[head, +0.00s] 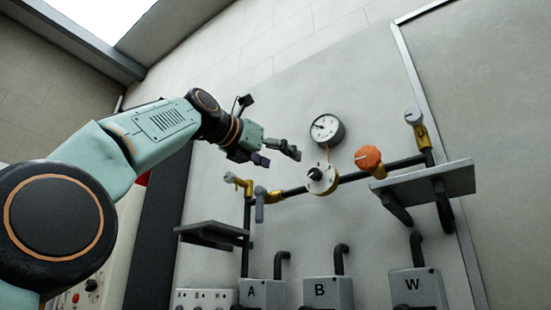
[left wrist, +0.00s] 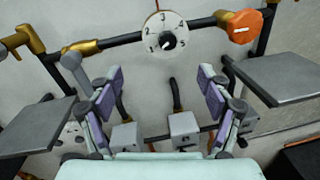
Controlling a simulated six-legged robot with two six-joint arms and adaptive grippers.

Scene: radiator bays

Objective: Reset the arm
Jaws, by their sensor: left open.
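My left gripper (head: 276,154) is at the end of the green arm that comes in from the left in the head view. It is in front of the wall panel, left of the round gauge and above the pipe. In the left wrist view the left gripper (left wrist: 160,95) has its two purple-padded fingers spread wide with nothing between them. The white numbered dial (left wrist: 163,36) is beyond the fingertips there, and the dial also shows in the head view (head: 322,187). My right gripper is in neither view.
An orange knob (head: 368,158) and a gauge (head: 326,130) are near the pipe (head: 345,178). A grey shelf (head: 430,182) juts out at right, a smaller shelf (head: 212,234) at left. Boxes marked A (head: 252,292), B (head: 320,292) and W (head: 412,284) stand below.

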